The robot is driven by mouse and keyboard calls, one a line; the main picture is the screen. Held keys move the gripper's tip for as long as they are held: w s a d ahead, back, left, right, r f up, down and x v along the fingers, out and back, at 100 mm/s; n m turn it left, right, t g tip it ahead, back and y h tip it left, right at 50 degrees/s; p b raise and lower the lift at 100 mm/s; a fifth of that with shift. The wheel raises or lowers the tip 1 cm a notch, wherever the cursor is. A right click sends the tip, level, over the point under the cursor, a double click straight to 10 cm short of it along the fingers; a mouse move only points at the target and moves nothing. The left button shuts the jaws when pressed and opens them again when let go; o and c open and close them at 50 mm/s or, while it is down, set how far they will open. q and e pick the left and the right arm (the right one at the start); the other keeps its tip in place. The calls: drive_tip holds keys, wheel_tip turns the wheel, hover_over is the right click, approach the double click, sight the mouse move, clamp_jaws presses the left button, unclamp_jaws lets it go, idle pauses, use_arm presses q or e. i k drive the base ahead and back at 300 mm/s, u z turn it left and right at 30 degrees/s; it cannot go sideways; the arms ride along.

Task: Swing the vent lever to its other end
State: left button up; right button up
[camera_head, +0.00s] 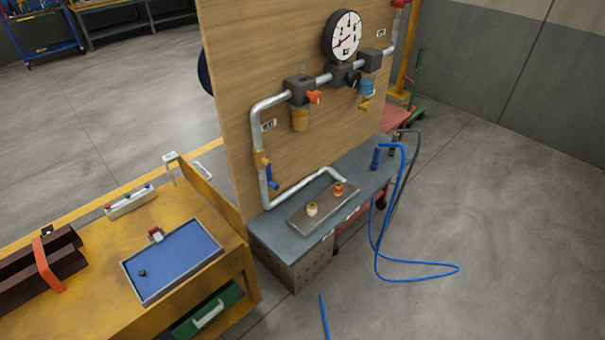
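A wooden panel (235,75) carries a grey pipe run with several valves. A blue lever (272,177) hangs down beside a brass valve body (261,158) on the vertical pipe at the left. A small label (269,125) sits above it, too small to read surely, so I cannot tell for certain which lever is the vent lever. An orange lever (314,97) sits on the upper pipe's block. A yellow lever (364,105) sits lower right. A round gauge (343,35) is above. Neither of my grippers is in view.
A grey bench (270,234) below the panel holds a metal tray (310,221) with two small fittings. A blue hose (378,242) loops to the floor. A yellow workbench (90,300) with a blue tray (170,265) stands left. Floor at right is mostly clear.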

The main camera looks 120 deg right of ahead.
sight(266, 161)
drive_tip(key=z, duration=0.3)
drive_tip(key=k, duration=0.35)
drive_tip(key=z, duration=0.75)
drive_tip(key=k, duration=0.7)
drive_tip(key=z, duration=0.35)
